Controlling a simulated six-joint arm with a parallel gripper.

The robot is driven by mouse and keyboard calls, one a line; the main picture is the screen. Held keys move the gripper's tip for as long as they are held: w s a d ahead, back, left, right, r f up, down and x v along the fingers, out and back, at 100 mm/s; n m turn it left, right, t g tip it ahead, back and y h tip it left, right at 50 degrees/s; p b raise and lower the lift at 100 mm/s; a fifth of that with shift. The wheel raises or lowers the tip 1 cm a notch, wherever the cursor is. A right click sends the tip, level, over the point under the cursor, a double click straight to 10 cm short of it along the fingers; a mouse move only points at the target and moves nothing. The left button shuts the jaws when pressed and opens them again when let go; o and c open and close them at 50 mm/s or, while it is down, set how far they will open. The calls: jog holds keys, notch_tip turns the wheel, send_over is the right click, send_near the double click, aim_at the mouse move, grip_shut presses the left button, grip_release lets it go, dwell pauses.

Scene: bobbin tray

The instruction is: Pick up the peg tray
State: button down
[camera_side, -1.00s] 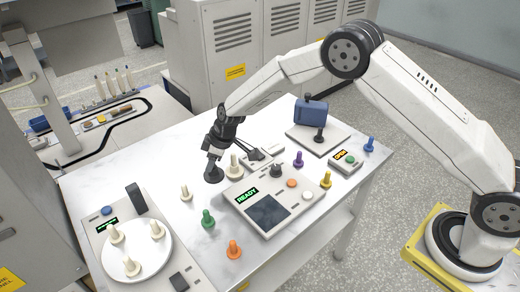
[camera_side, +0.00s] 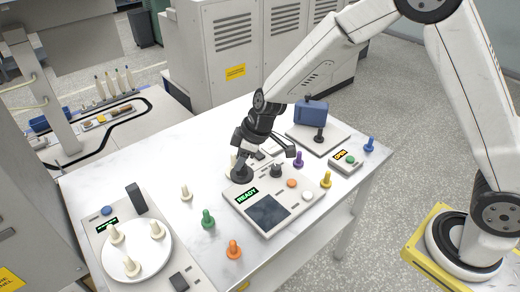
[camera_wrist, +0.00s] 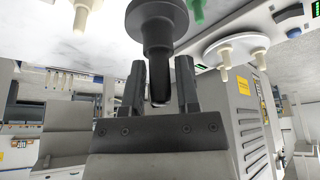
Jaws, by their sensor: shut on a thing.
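My gripper (camera_side: 241,158) is shut on a dark grey flanged peg (camera_side: 240,175), held by its stem with the wide round flange away from my gripper. In the wrist view the dark peg (camera_wrist: 156,30) sits between the two fingers (camera_wrist: 158,88). In the side view it is just left of the READY box; I cannot tell whether it touches anything. The likeliest peg tray is a round white plate (camera_side: 128,270) bearing three cream pegs, on a panel at the front left, well away from my gripper. It shows partly in the wrist view (camera_wrist: 235,43).
The READY box (camera_side: 290,209) stands mid-table with a dark knob (camera_side: 277,171). Loose pegs around it include green (camera_side: 208,219), orange (camera_side: 234,249), yellow (camera_side: 326,180) and purple (camera_side: 298,159). A blue block (camera_side: 311,113) stands at the back.

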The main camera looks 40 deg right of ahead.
jog(key=shift+s+d+r, duration=0.1)
jog(key=shift+s+r, duration=0.15)
jog(key=shift+s, duration=0.25)
jog(key=shift+f, duration=0.15)
dwell(0.3)
jog(key=s+d+f+n+g+y, duration=0.1)
jog(key=s+d+f+n+g, duration=0.1)
jog(key=s+f+n, duration=0.3)
jog(key=shift+s+d+f+n, duration=0.15)
jog(key=shift+s+d+n, duration=0.1)
jog(key=shift+s+n, duration=0.35)
jog(key=shift+f, duration=0.15)
jog(key=shift+f, duration=1.05)
jog(key=shift+f, duration=1.4)
dwell(0.7)
